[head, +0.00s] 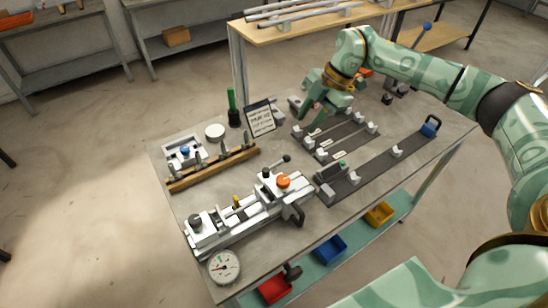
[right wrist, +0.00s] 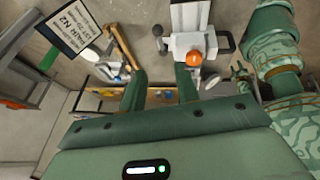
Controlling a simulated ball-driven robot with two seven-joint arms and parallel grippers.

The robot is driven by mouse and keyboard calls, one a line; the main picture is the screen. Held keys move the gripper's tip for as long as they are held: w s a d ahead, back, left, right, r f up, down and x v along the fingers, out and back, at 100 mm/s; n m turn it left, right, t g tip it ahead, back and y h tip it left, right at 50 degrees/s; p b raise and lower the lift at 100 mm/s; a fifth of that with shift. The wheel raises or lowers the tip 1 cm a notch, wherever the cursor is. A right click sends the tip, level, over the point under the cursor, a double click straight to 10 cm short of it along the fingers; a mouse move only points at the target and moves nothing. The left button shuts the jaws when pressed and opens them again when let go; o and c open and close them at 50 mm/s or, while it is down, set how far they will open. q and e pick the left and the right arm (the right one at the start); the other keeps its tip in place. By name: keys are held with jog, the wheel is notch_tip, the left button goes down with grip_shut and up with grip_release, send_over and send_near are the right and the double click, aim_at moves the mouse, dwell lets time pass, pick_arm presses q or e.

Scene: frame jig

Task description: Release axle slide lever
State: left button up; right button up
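The metal frame jig (head: 222,226) lies along the front of the table. It carries an orange knob (head: 283,181) and a lever with a dark ball end (head: 286,159) at its far right part. I cannot tell for sure that this is the axle slide lever. The right wrist view shows the orange knob (right wrist: 193,59) and the dark ball lever (right wrist: 157,31) beyond the fingers. My right gripper (head: 314,122) is over the back of the table, apart from the jig. Its two fingers (right wrist: 160,82) are spread with nothing between them.
Dark rails with pale blocks (head: 396,151) lie at the right of the table. A wooden tool rack (head: 212,169), a sign (head: 260,118), a green-handled tool (head: 232,98) and a dial gauge (head: 224,266) are also there. Coloured bins (head: 331,248) sit below the front edge.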

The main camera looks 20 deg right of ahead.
aim_at(281, 161)
pick_arm(q)
jog(key=shift+s+d+f+b, duration=0.2)
jog(key=shift+d+f+b, duration=0.3)
jog(key=shift+f+b, duration=0.25)
pick_arm(e)
jog(key=x, duration=1.5)
jog(key=shift+w, duration=0.1)
grip_shut()
